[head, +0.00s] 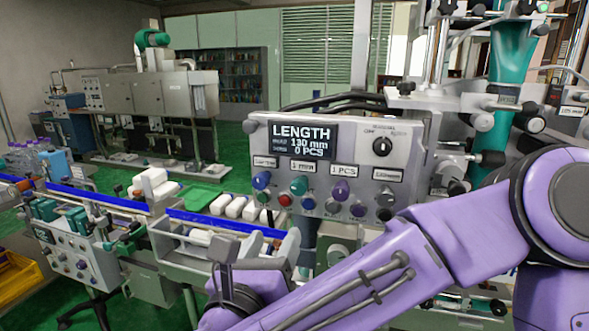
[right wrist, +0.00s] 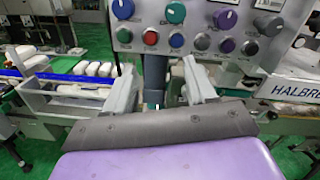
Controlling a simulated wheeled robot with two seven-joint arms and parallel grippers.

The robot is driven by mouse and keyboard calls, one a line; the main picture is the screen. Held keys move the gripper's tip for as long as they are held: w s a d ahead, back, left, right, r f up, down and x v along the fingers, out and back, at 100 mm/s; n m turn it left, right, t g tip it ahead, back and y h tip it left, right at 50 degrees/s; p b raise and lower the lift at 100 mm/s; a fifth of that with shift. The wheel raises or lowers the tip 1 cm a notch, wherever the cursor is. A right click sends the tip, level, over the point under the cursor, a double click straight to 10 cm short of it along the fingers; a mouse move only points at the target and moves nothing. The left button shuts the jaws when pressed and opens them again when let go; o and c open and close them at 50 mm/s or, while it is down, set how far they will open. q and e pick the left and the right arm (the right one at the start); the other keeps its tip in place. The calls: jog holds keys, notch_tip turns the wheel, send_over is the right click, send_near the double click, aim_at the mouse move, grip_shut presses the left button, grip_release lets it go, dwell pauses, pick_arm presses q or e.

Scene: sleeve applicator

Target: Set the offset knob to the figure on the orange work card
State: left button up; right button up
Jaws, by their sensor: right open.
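The grey control panel (head: 262,150) stands ahead with a screen (head: 303,139) reading LENGTH 130 mm 0 PCS. Under small labels sit a blue knob (head: 261,180), a green knob (head: 299,186), a purple knob (head: 341,190) and a grey knob (head: 386,196). I cannot read which is the offset knob. The right wrist view shows the green knob (right wrist: 175,13) and purple knob (right wrist: 225,19) up close. My right gripper (right wrist: 160,88) is open and empty, below the panel's lower edge and apart from the knobs. No orange work card is visible. My left gripper is out of view.
A black selector dial (head: 382,146) is at the panel's upper right. Lower buttons include a red one (head: 285,200). A post stands behind my right gripper.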

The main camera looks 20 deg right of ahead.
aim_at(298, 191)
jog(key=s+r+m, duration=0.3)
jog(key=r+m, duration=0.1)
jog(key=r, duration=0.2)
jog(key=shift+g, duration=0.3)
jog(key=p+x, duration=0.1)
jog(key=x, duration=0.2)
jog(key=p+x, duration=0.2)
jog(key=x, duration=0.1)
jog(key=p+x, duration=0.2)
jog(key=x, duration=0.1)
jog(key=shift+w+d+f, duration=0.25)
jog(key=shift+w+f, duration=0.05)
jog(key=shift+w, duration=0.05)
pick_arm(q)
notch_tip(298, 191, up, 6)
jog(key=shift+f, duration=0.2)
pick_arm(e)
jog(key=shift+w+f, duration=0.1)
jog(key=shift+w, duration=0.05)
grip_shut()
